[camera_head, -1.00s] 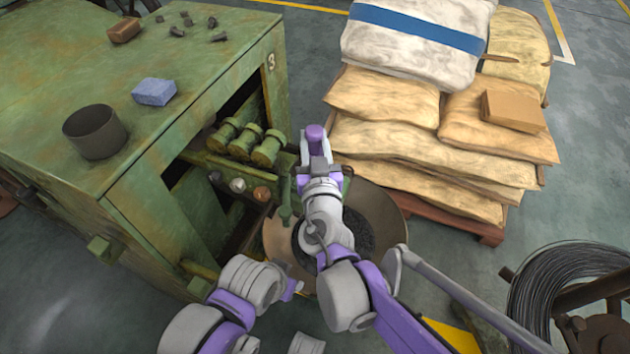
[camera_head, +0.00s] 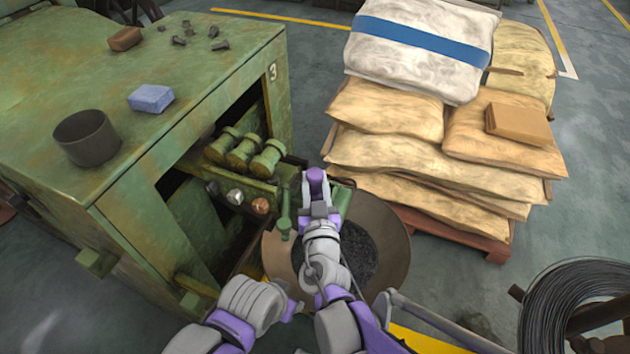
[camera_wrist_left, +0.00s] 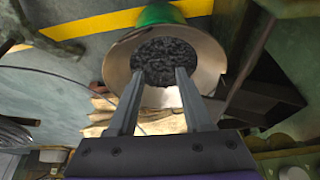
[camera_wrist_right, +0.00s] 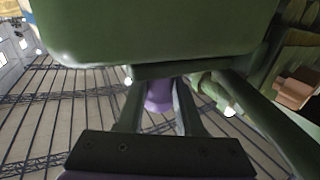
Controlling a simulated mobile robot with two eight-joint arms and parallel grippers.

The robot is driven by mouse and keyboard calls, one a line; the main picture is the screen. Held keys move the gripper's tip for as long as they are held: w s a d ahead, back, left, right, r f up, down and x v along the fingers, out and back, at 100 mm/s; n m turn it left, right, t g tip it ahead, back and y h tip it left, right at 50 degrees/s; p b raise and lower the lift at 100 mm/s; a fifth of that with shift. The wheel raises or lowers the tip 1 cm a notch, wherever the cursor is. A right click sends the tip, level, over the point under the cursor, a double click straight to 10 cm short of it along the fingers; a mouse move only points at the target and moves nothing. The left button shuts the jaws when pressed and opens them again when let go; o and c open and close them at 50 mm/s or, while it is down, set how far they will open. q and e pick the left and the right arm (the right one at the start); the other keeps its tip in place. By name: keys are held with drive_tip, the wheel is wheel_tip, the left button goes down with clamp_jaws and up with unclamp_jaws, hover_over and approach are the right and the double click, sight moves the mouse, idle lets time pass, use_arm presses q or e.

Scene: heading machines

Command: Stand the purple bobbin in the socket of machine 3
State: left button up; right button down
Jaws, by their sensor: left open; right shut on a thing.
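The purple bobbin (camera_head: 316,183) is upright in my right gripper (camera_head: 319,208), beside the front of machine 3 (camera_head: 215,100), a green housing marked 3. In the right wrist view the bobbin (camera_wrist_right: 159,97) sits between the fingers of my right gripper (camera_wrist_right: 160,108), partly hidden under a large green part (camera_wrist_right: 150,35). I cannot tell which part is the socket, nor whether the bobbin touches anything green. My left gripper (camera_wrist_left: 160,75) is open and empty in the left wrist view, over a bowl (camera_wrist_left: 210,65) of dark pieces. Its fingers are not clear in the head view.
Several green rollers (camera_head: 240,152) and knobs (camera_head: 235,196) stick out of the machine front. The wide bowl (camera_head: 392,235) stands below my right arm. Stacked sacks (camera_head: 430,150) on a pallet stand to the right. A wire coil (camera_head: 560,300) is at the lower right.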

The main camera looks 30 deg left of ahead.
drive_tip(key=shift+f, duration=0.15)
drive_tip(key=c, duration=0.6)
unclamp_jaws()
drive_tip(key=shift+o, duration=0.2)
drive_tip(key=shift+r, duration=0.2)
drive_tip(key=p+v, duration=0.1)
drive_tip(key=v, duration=1.1)
